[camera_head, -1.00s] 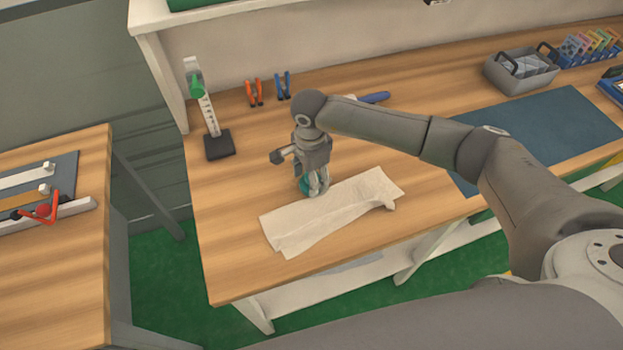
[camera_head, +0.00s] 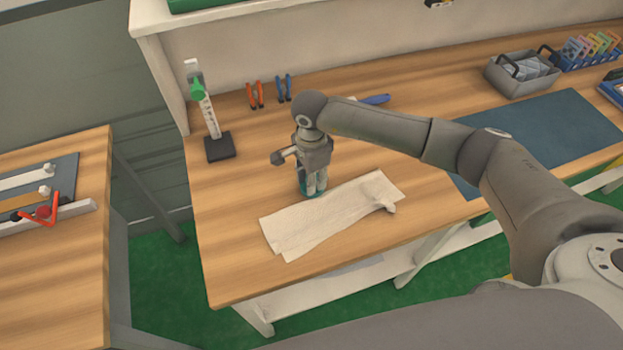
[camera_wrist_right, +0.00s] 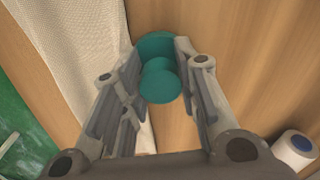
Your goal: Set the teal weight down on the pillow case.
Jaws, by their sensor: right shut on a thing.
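The teal weight (camera_head: 305,188) is between the fingers of my right gripper (camera_head: 316,188), at the far edge of the pale pillow case (camera_head: 310,222). The right wrist view shows the weight (camera_wrist_right: 160,82) as a round teal piece with a narrower raised top, gripped between the two fingers (camera_wrist_right: 160,92). In that view the pillow case (camera_wrist_right: 75,60) lies to the left of the weight, with bare wood to its right. I cannot tell whether the weight touches the cloth or the table. The pillow case lies flat, with a bunched fold at its right end. My left gripper is not in view.
A stand with a green clip (camera_head: 219,147) is to the left. Orange pliers (camera_head: 255,95), blue pliers (camera_head: 284,87) and a blue-handled tool (camera_head: 374,99) lie behind. A blue mat (camera_head: 550,140) and grey bin (camera_head: 522,75) are to the right. Bare wood lies left of the cloth.

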